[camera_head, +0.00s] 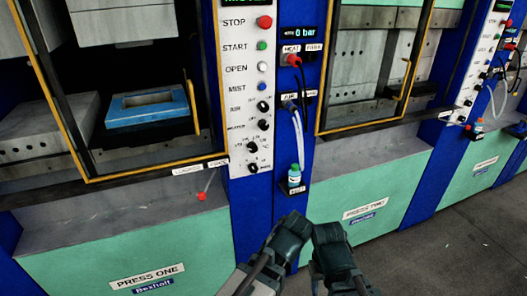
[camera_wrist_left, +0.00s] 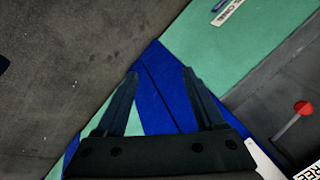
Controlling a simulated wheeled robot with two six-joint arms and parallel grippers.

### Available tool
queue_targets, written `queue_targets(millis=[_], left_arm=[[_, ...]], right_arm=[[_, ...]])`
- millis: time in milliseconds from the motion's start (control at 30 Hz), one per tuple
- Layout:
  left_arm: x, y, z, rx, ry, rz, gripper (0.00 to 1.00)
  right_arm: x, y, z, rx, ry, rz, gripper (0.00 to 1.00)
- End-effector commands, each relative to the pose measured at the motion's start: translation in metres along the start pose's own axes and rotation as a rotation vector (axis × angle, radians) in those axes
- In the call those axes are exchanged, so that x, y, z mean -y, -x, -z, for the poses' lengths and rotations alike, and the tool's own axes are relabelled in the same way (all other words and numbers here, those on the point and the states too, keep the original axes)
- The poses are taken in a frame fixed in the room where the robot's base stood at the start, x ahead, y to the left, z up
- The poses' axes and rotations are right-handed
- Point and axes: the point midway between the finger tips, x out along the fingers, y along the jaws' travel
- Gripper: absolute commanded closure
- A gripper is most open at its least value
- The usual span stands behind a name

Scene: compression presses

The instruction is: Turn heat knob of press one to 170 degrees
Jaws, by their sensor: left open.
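Press one's white control panel (camera_head: 247,85) stands upright left of centre in the head view. Its lower part carries several black knobs. The knob (camera_head: 252,147) with a number scale around it appears to be the heat knob; its setting is too small to read. My left gripper (camera_head: 289,236) is low in the head view, below and right of the panel, apart from the knobs. In the left wrist view its fingers (camera_wrist_left: 160,77) are spread and empty in front of the blue column. My right arm's dark end (camera_head: 331,240) is beside it; its jaws cannot be made out.
A small bottle (camera_head: 294,176) stands on a holder on the blue column, with hoses above it. A red-tipped lever (camera_head: 201,196) sticks out below press one's frame, also in the left wrist view (camera_wrist_left: 302,108). Press two (camera_head: 368,170) is to the right. Floor is open at lower right.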

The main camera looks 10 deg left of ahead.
Motion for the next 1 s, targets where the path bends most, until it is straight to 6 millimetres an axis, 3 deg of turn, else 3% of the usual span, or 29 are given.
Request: queue_targets(millis=[367,467,600,800,1000], left_arm=[[0.06,0.002,0.073,-0.312,0.271,0.273,0.29],[0.081,0.013,0.102,-0.465,0.356,0.354,0.29],[0.106,0.044,0.15,-0.751,0.459,0.448,0.29],[0.115,0.086,0.193,-1.054,0.5,0.478,0.29],[0.114,0.104,0.206,-1.161,0.499,0.471,0.29]], right_arm=[[0.001,-0.015,0.001,0.0,0.0,0.0,0.5],[0.002,-0.021,0.001,0.0,0.0,0.0,0.5],[0.003,-0.03,0.002,0.0,0.0,0.0,0.5],[0.004,-0.038,0.002,0.0,0.0,0.0,0.5],[0.004,-0.04,0.002,0.0,0.0,0.0,0.5]])
